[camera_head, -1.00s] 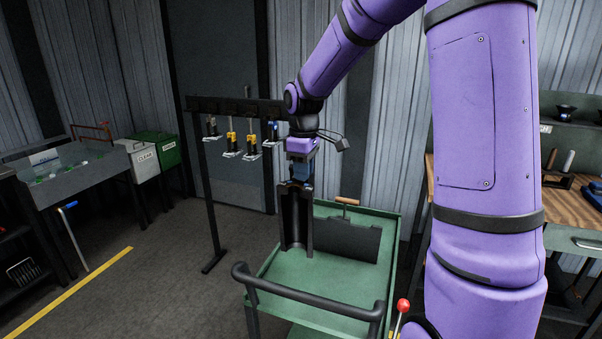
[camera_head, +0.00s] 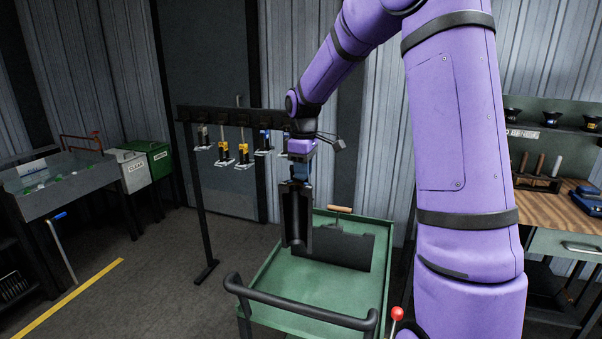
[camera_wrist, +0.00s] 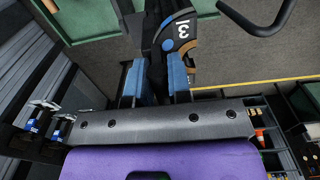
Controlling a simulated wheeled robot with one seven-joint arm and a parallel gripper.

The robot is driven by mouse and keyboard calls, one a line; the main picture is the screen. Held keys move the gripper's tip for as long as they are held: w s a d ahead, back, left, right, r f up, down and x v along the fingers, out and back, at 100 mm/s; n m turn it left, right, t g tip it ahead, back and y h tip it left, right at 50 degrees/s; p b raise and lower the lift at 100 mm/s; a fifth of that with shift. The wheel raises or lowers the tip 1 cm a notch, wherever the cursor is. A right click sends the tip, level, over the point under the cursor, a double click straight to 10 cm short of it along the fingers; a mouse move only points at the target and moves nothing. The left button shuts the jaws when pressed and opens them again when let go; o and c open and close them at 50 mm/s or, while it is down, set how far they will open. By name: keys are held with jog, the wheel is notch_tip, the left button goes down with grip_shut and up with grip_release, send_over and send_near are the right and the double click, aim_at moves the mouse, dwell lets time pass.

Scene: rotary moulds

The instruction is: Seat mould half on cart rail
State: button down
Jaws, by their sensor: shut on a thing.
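The mould half (camera_head: 296,212) is a dark, upright half-cylinder with its hollow side showing in the head view. My gripper (camera_head: 300,172) is shut on its top end and holds it over the left side of the green cart (camera_head: 300,292). A dark upright plate (camera_head: 345,249), perhaps the cart rail, stands on the cart to its right. Whether the mould half's lower end touches the cart is unclear. In the wrist view, the blue finger pads of my gripper (camera_wrist: 155,82) flank a dark part. A piece marked "3" (camera_wrist: 181,32) shows beyond them.
The cart has a dark push handle (camera_head: 300,312) at its front. A wooden-handled tool (camera_head: 339,209) is behind the plate. A rack with hanging clamps (camera_head: 230,115) stands behind left. A sink (camera_head: 70,180) and bins are at left, a workbench (camera_head: 552,205) at right. Floor is clear left of the cart.

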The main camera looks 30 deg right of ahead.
jog(key=w+d, duration=0.5)
jog(key=d, duration=0.1)
jog(key=shift+w+d+r, duration=0.15)
jog(key=shift+w+d, duration=0.05)
jog(key=shift+d, duration=0.15)
dwell(0.6)
dwell(0.6)
notch_tip(320, 180, down, 9)
jog(key=shift+f, duration=0.2)
dwell(1.2)
jog(key=shift+w+d, duration=0.15)
jog(key=shift+d, duration=0.15)
dwell(0.7)
